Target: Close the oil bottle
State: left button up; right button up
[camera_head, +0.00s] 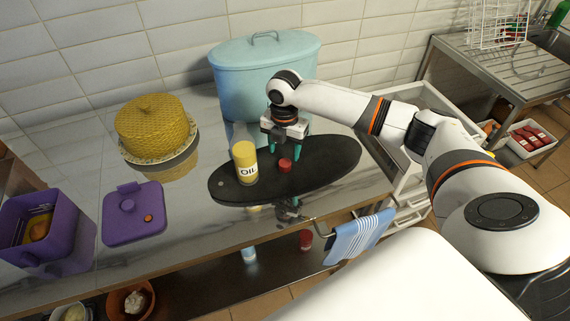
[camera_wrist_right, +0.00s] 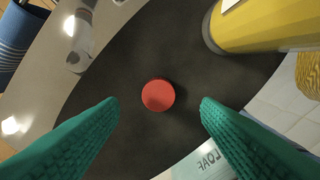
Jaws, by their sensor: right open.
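The oil bottle (camera_head: 245,172), yellow with a white label reading OIL, stands upright on a dark oval board (camera_head: 335,172). Its yellow side (camera_wrist_right: 255,24) shows at the top right of the right wrist view. A round red cap (camera_head: 285,165) lies flat on the board to the right of the bottle. It also shows in the middle of the right wrist view (camera_wrist_right: 158,95). My right gripper (camera_head: 284,149) points down over the cap, its teal fingers open on either side of it, apart from it. My left gripper is not in view.
A blue lidded bin (camera_head: 262,82) stands behind the board. A yellow cake-like item (camera_head: 152,124) and a purple lid (camera_head: 134,214) lie to the left, with a purple box (camera_head: 42,225) beyond. A striped blue towel (camera_head: 358,236) hangs at the counter's front edge.

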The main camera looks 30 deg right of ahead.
aim_at(285, 162)
jog(key=shift+f+p, duration=0.55)
jog(key=shift+f, duration=1.8)
jog(key=c, duration=1.1)
